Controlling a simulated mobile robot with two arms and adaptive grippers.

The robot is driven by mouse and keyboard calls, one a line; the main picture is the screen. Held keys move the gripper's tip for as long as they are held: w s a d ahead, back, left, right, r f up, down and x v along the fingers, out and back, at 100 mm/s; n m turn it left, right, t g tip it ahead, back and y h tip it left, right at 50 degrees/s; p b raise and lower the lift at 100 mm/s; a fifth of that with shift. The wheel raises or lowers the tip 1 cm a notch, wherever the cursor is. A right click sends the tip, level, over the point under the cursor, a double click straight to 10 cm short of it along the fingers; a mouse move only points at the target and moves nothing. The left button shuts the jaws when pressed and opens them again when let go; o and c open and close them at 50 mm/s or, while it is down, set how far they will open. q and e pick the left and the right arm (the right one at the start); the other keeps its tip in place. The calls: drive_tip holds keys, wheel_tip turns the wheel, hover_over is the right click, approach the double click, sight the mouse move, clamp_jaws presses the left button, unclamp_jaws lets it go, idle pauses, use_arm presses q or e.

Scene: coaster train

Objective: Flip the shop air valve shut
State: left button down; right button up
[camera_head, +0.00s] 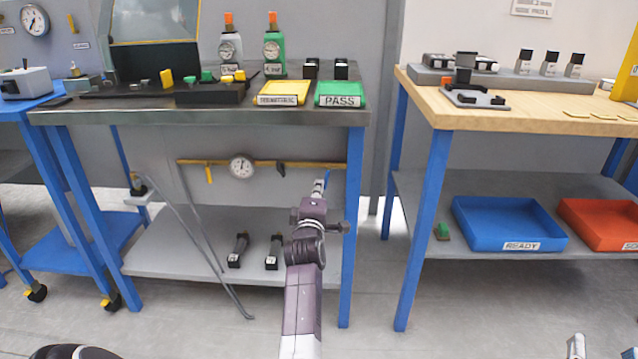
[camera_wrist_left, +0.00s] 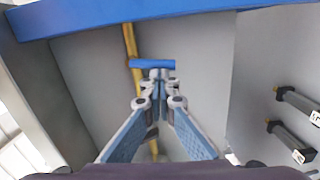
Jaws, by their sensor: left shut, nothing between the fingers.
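The brass air pipe (camera_head: 262,163) runs level under the dark-topped bench. A blue valve handle (camera_head: 327,178) sits near its right end, by the bench leg. In the left wrist view the blue handle (camera_wrist_left: 152,64) lies crosswise to the pipe (camera_wrist_left: 130,42). My left gripper (camera_head: 319,186) is shut and empty, its fingertips (camera_wrist_left: 160,74) right at the handle; I cannot tell whether they touch it. What may be the tip of my right gripper (camera_head: 576,346) shows at the bottom right edge, mostly cut off.
A round gauge (camera_head: 242,167) and a yellow handle (camera_head: 209,174) are on the same pipe. The blue bench leg (camera_head: 351,230) stands close right of my left gripper. Two dark-handled objects lie on the lower shelf (camera_head: 190,258). A second bench (camera_head: 520,118) stands to the right.

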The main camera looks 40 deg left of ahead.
use_arm(q)
drive_tip(key=shift+w+d+f, duration=0.15)
drive_tip(key=shift+w+f, duration=0.05)
drive_tip(key=shift+f, duration=0.1)
use_arm(e)
drive_tip(key=shift+w+d+f+g+h, duration=0.15)
drive_tip(key=shift+f+g, duration=0.2)
drive_tip(key=shift+f, duration=0.35)
drive_tip(key=shift+w+f+g+h, duration=0.1)
drive_tip(key=shift+w+f+g, duration=0.1)
drive_tip(key=shift+f+g, duration=0.35)
drive_tip(key=shift+w+d+f+g+h, duration=0.1)
drive_tip(key=shift+w+f+g, duration=0.1)
drive_tip(key=shift+f, duration=0.6)
drive_tip(key=shift+s, duration=0.1)
use_arm(q)
drive_tip(key=shift+p, duration=0.3)
